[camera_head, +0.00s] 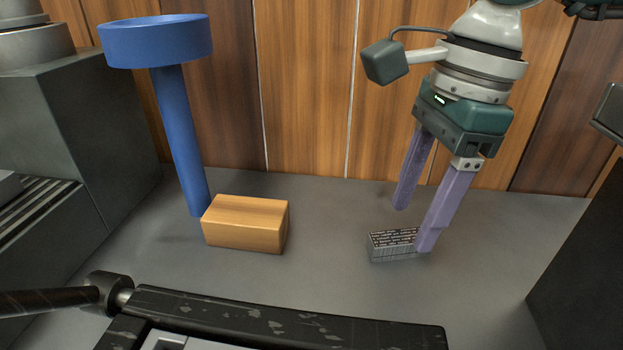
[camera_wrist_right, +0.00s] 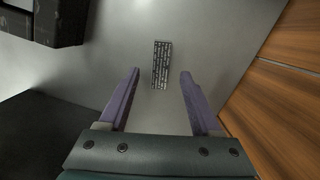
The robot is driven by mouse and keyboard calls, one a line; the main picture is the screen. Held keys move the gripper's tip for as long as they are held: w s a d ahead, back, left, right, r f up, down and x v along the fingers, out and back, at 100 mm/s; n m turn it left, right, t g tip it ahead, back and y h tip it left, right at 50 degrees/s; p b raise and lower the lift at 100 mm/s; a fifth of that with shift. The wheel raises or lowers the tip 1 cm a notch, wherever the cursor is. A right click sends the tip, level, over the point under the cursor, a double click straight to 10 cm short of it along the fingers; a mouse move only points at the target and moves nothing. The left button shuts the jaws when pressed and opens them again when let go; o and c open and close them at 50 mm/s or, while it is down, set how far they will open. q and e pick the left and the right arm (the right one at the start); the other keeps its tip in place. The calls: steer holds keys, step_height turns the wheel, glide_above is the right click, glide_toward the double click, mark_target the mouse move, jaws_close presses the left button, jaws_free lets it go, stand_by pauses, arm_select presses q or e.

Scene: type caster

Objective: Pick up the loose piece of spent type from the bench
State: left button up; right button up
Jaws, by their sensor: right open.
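The loose piece of type (camera_head: 391,246) is a small grey block with rows of raised characters on top. It lies on the grey bench (camera_head: 330,215), right of centre in the head view. My right gripper (camera_head: 414,228) points down with its two purple fingers apart and nothing held between them. In the head view one finger overlaps the right end of the type. In the right wrist view the type (camera_wrist_right: 161,64) shows between and just beyond the open fingertips (camera_wrist_right: 159,74). I cannot tell whether a finger touches it. My left gripper is not in view.
A wooden block (camera_head: 244,223) lies left of the type, beside a blue post with a round top (camera_head: 178,120). A dark machine (camera_head: 100,130) stands at left and a dark box (camera_head: 585,255) at right. A scuffed black frame (camera_head: 290,318) crosses the foreground. Wood panels back the bench.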

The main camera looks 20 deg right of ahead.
mark_target(401, 237)
steer(key=shift+w+a+f, duration=0.1)
steer(key=shift+a+f, duration=0.1)
steer(key=shift+f, duration=0.6)
steer(key=shift+a+f, duration=0.15)
steer(key=shift+f, duration=0.6)
steer(key=shift+c, duration=0.3)
jaws_close()
